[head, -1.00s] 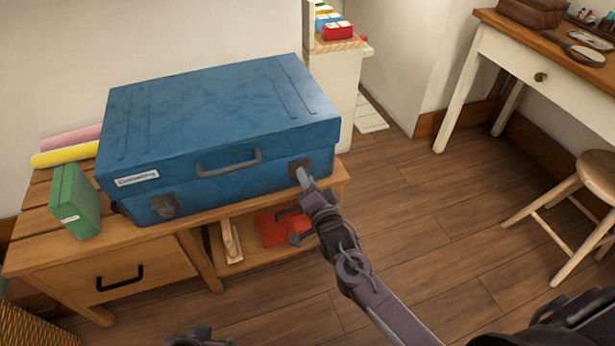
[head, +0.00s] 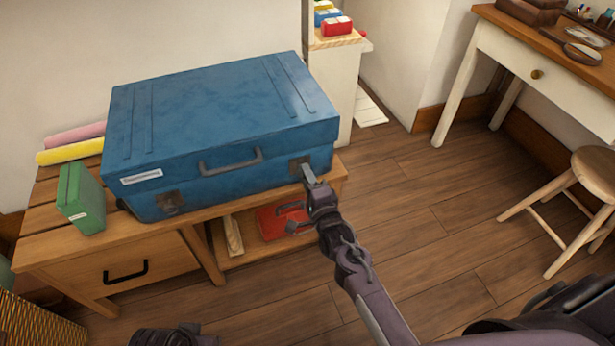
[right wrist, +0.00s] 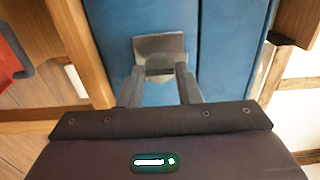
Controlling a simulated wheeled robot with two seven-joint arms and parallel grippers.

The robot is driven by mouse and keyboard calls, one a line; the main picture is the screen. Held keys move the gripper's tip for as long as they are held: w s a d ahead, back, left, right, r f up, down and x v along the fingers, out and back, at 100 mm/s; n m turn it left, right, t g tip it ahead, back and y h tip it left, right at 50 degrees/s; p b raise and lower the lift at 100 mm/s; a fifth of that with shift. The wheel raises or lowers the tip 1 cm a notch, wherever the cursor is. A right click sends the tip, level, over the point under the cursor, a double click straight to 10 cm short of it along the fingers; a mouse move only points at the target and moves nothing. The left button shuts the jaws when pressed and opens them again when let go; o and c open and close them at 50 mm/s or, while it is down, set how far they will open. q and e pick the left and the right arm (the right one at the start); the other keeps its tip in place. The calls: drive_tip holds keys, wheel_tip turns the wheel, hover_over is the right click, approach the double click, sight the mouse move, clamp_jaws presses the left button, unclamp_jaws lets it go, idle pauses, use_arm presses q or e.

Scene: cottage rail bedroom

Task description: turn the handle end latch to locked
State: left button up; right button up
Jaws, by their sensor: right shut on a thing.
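A blue suitcase (head: 215,120) lies flat and closed on a wooden bench, its grey handle (head: 231,162) on the front side. A dark metal latch (head: 170,203) sits left of the handle and another latch (head: 297,165) sits near the right front corner. My right gripper (head: 309,177) is at the right latch. In the right wrist view its fingers (right wrist: 160,84) are closed on the lower part of the grey latch plate (right wrist: 159,45). The fingers hide part of this latch. My left gripper (head: 175,337) shows only partly at the bottom edge.
A green box (head: 82,198) stands on the bench (head: 120,240) left of the suitcase, with yellow and pink rolls (head: 70,150) behind it. A red object (head: 280,222) is on the shelf below. A stool (head: 585,175) and desk are at right; the floor between is clear.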

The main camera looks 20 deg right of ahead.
idle(0.3)
drive_tip(key=o, duration=0.9)
drive_tip(key=shift+o, duration=0.2)
drive_tip(key=shift+s, duration=0.1)
use_arm(q)
drive_tip(key=shift+s+a+r+g+y+p, duration=0.15)
drive_tip(key=shift+a+r+g+p, duration=0.15)
drive_tip(key=shift+a, duration=0.2)
drive_tip(key=shift+s+a+r+g+y+p, duration=0.1)
drive_tip(key=shift+a+r+y+p, duration=0.05)
drive_tip(key=shift+a+p, duration=0.3)
use_arm(e)
drive_tip(key=s, duration=0.7)
drive_tip(key=shift+s+d, duration=0.15)
drive_tip(key=shift+s, duration=0.15)
use_arm(q)
drive_tip(key=shift+d+f, duration=0.1)
